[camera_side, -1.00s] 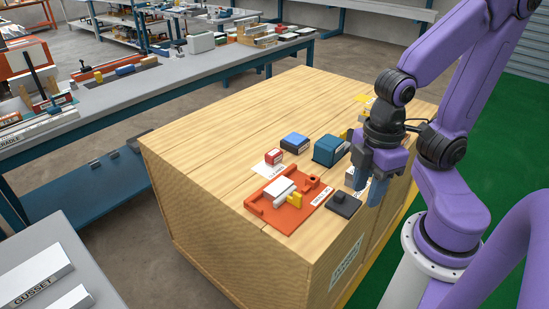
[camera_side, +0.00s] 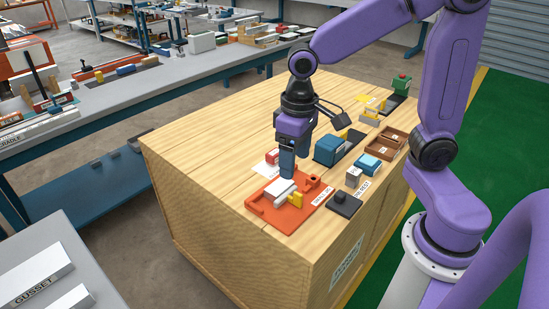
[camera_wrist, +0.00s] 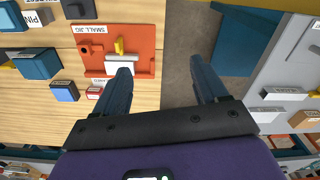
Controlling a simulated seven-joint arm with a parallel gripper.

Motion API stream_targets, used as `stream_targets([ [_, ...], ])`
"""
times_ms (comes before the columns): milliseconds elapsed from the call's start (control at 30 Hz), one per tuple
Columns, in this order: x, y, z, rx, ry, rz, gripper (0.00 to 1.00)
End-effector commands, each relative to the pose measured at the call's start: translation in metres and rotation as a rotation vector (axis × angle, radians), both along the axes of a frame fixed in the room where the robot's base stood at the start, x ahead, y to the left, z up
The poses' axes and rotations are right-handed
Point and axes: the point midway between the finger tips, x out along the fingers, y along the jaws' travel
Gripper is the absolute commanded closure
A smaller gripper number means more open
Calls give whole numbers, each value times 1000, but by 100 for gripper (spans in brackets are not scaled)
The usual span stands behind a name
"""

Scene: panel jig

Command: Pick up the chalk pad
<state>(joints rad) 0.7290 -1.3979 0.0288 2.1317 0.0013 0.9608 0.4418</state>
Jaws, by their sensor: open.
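No label that I can read says chalk pad. A small blue block with a dark lower part (camera_wrist: 65,91) lies on the wooden bench top in the wrist view and may be the pad; in the side view it is hidden behind my gripper. A light blue block (camera_side: 368,163) by the brown trays is another flat piece. My gripper (camera_side: 287,172) points down above the orange jig (camera_side: 256,205), which carries a white block (camera_side: 276,189) and a yellow piece (camera_side: 295,200). In the wrist view my gripper (camera_wrist: 161,65) has its fingers wide apart and nothing between them.
A red block (camera_wrist: 95,90) sits between the blue block and the jig. A teal box (camera_side: 330,150), a dark knobbed plate (camera_side: 343,204) and brown trays (camera_side: 393,138) stand to the right. The bench top (camera_side: 205,145) is clear at the left.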

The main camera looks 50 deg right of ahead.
Motion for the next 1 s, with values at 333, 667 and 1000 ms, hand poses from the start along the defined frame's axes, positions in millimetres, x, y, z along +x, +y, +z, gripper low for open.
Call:
stream_targets([
  [333,126,-43,-13,0,11,-670,28],
  [667,217,-134,-40,1,18,-1298,28],
  [1000,253,-226,-67,4,23,-1767,28],
])
